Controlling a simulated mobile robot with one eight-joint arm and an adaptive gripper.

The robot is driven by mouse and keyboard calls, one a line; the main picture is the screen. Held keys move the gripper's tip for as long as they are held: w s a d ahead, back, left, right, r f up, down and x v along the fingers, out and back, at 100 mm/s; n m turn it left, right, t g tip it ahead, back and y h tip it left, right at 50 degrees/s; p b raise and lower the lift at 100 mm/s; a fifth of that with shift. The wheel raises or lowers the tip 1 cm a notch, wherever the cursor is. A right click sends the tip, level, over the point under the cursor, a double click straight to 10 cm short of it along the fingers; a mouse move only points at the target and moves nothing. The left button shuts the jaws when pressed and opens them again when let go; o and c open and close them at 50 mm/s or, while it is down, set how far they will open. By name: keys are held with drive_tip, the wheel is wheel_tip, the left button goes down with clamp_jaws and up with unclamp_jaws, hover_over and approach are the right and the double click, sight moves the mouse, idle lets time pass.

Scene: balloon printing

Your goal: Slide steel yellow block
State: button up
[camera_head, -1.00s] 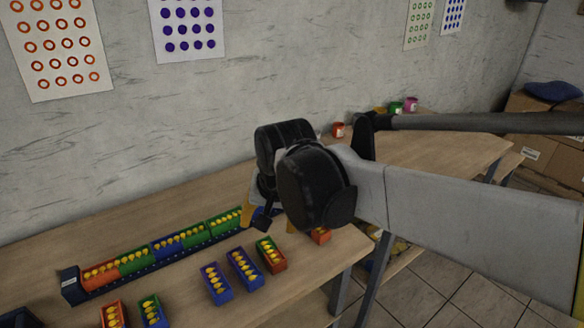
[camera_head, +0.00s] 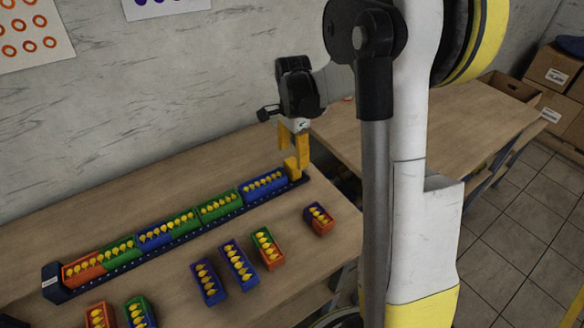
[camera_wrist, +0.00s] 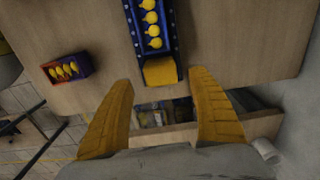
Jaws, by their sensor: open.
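The yellow block (camera_head: 290,165) is at the right end of the dark blue rail (camera_head: 207,226), beside a blue box of yellow pieces (camera_head: 264,185). In the wrist view, the block (camera_wrist: 160,71) lies at the rail's near end, just ahead of the gap between my fingers. My gripper (camera_head: 294,154) is open, its yellow fingers pointing down at that end of the rail. In the wrist view, my gripper (camera_wrist: 161,80) has one finger on each side of the rail's line, with nothing held. Whether a finger touches the block cannot be told.
Several boxes of yellow pieces fill the rail. Loose ones stand in front of it, including a red and blue one (camera_head: 319,219) near the table's right edge. The wooden table (camera_head: 120,227) is clear behind the rail. Another table (camera_head: 470,125) stands at the right.

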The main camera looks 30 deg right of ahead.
sight(293, 163)
wheel_tip(293, 163, down, 5)
drive_tip(key=shift+r+b, duration=0.1)
drive_tip(key=shift+b, duration=0.65)
drive_tip(key=shift+c, duration=0.4)
